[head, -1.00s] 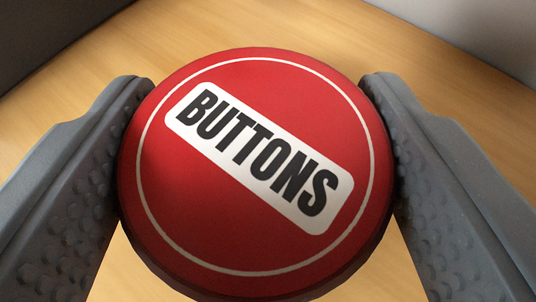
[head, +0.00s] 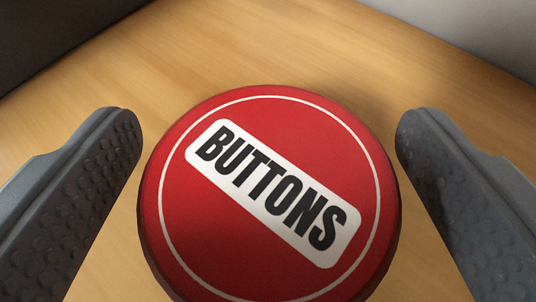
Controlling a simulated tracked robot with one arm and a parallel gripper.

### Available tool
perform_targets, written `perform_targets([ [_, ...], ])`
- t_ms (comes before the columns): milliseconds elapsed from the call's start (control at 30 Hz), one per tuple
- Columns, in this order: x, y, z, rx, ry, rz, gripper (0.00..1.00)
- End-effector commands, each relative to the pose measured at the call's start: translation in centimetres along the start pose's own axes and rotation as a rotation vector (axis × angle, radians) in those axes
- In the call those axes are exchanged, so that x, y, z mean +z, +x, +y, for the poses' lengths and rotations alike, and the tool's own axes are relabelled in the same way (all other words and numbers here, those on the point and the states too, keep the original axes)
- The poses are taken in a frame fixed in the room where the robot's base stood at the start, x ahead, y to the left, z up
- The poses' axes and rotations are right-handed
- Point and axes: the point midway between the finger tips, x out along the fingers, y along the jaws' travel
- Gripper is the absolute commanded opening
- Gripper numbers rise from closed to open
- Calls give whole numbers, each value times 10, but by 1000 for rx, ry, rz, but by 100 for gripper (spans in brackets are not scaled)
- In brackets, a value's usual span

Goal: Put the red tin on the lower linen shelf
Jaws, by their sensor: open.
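The red tin (head: 200,230) is round, with a white ring and a white label reading BUTTONS on its lid. It stands on a light wooden surface (head: 250,50), low in the middle of the head view, and its lower edge is cut off by the frame. My gripper (head: 268,130) is open, one finger on each side of the tin. A gap shows between each finger and the tin, with the right gap narrow lower down. Whether this surface is the lower linen shelf cannot be told from this view.
A dark wall or panel (head: 50,25) stands at the upper left. A pale grey wall (head: 480,30) stands at the upper right. The wooden surface behind the tin, between them, is bare.

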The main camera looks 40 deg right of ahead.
Motion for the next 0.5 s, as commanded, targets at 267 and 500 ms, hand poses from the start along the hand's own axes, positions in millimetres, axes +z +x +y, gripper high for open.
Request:
perform_targets([
  [267,2,-27,0,0,1,0,82],
  [500,0,-56,0,1,1,3,82],
])
